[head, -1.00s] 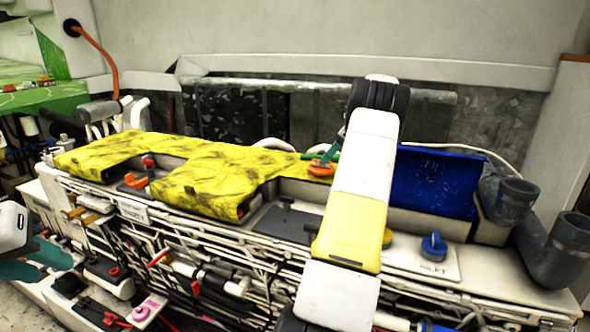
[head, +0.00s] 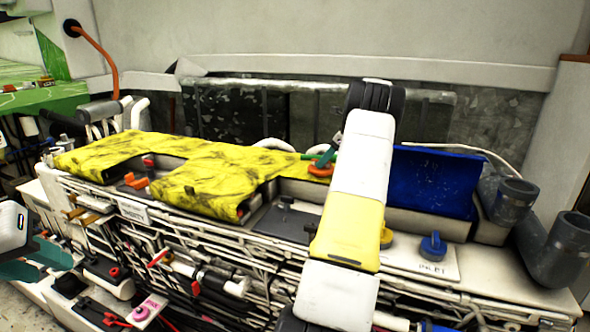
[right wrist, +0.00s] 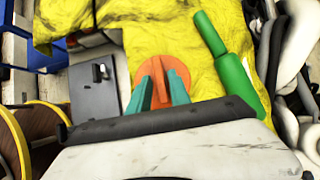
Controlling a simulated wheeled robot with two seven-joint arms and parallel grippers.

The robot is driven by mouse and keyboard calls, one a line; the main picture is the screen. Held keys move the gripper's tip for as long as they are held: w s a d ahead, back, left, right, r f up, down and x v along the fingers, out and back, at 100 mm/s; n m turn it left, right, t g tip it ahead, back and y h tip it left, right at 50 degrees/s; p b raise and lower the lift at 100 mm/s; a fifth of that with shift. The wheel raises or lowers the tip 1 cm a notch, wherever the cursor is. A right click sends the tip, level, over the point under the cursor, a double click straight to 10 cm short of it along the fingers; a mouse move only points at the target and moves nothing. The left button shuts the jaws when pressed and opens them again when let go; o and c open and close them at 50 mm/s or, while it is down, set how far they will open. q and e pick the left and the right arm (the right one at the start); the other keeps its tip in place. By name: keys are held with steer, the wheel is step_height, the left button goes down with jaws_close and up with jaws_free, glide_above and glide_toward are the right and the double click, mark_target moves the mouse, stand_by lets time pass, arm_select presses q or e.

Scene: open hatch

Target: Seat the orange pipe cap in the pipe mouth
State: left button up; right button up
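The orange pipe cap (head: 320,170) is a round disc by the front edge of the yellow cloth. In the right wrist view the cap (right wrist: 182,75) is at the teal fingers of my right gripper (right wrist: 163,80), which are close together on its raised middle. I cannot tell whether the cap touches the surface below. Two dark grey pipes with upward open mouths stand at the far right, one behind (head: 517,188) and one in front (head: 573,230); I cannot tell which mouth is meant. My left gripper (head: 42,262) is at the left edge, empty, its fingers apart.
A blue cap (head: 433,247) sits on a white labelled plate, with a yellow cap (head: 387,238) partly behind my right arm. A green cylinder (right wrist: 235,80) lies beside the cap on the yellow cloth (head: 205,180).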

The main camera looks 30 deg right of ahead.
steer(key=shift+a+f, duration=0.1)
steer(key=shift+f, duration=0.2)
jaws_close()
steer(key=shift+r, duration=0.2)
steer(key=shift+r, duration=0.65)
steer(key=shift+r, duration=0.15)
steer(key=shift+r, duration=1.7)
